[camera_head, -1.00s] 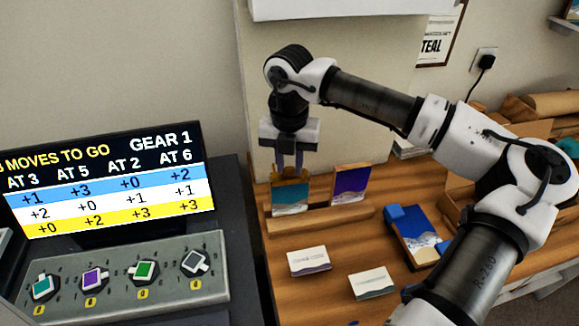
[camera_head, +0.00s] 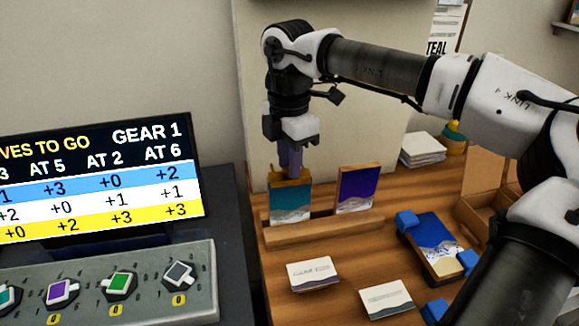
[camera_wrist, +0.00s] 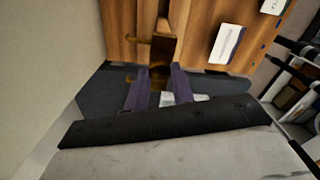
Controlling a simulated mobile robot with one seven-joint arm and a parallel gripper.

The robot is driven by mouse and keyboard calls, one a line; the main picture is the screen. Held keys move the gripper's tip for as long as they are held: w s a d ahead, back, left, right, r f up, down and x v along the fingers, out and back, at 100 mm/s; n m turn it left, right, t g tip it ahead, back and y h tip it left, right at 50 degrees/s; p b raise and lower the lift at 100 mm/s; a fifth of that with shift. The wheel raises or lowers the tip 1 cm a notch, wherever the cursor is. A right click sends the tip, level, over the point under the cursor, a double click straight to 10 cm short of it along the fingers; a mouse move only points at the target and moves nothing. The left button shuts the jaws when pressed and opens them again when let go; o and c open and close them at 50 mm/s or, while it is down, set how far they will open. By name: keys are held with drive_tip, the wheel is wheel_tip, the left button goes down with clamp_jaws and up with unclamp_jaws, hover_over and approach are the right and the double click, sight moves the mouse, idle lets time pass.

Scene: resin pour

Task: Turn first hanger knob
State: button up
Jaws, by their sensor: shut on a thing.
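My gripper (camera_head: 290,170) points down over the teal-and-grey panel (camera_head: 290,206), which stands upright in a wooden rack. Its purple fingers are shut on the brown piece (camera_head: 276,181) at the panel's top. In the wrist view, my gripper (camera_wrist: 160,72) has the brown piece (camera_wrist: 162,48) between its fingertips. I cannot tell whether this piece is a hanger knob. Four-sided knobs sit on the grey console at left, well away from my gripper: a teal one (camera_head: 6,296) cut by the frame edge, a purple one (camera_head: 61,291), a green one (camera_head: 119,283) and a dark one (camera_head: 179,273).
A purple panel (camera_head: 356,190) stands beside the teal one in the wooden rack (camera_head: 330,226). A screen (camera_head: 100,180) reading GEAR 1 stands behind the console (camera_head: 200,300). Cards (camera_head: 313,272) and a blue-cornered panel (camera_head: 437,243) lie on the table. A pale board stands close behind my gripper.

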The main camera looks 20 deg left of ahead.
drive_tip(key=shift+m, duration=0.6)
drive_tip(key=o, duration=1)
drive_tip(key=shift+r, duration=0.1)
wheel_tip(320, 180, up, 14)
drive_tip(key=shift+f, duration=0.15)
